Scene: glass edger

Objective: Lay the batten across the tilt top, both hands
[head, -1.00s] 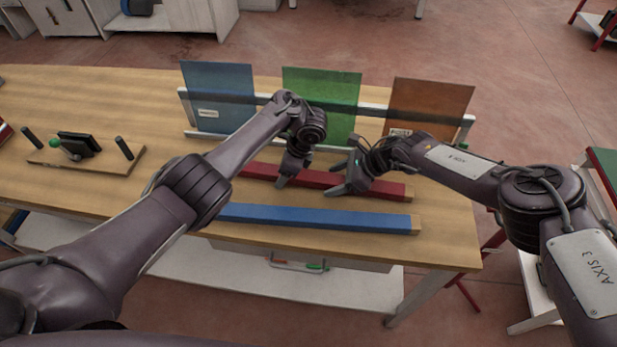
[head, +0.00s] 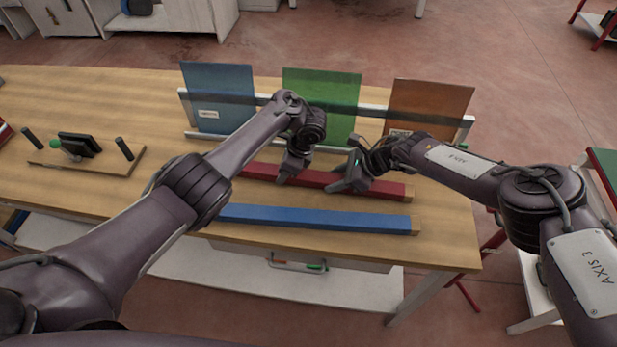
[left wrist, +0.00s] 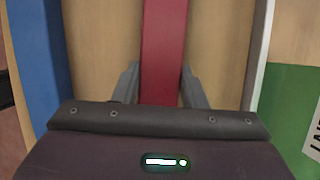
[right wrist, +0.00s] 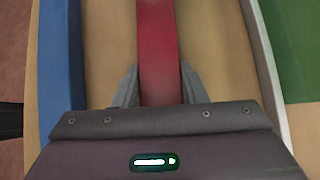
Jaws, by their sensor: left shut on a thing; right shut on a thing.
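A long red batten (head: 388,189) with a bare wood end lies on the wooden bench, behind a similar blue batten (head: 318,218). My left gripper (head: 286,178) is shut on the red batten left of its middle. My right gripper (head: 345,186) is shut on it further right. In the left wrist view the red batten (left wrist: 164,50) runs between the two fingers. The right wrist view also shows the red batten (right wrist: 157,45) between the fingers. I cannot make out a tilt top for certain; a green-topped stand (head: 604,165) is partly visible at the right edge.
Blue (head: 218,85), green (head: 320,95) and orange (head: 432,100) panels stand in a white rack (head: 467,122) behind the red batten. A board with black pegs (head: 125,160) lies at the left. The bench's front edge is close to the blue batten.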

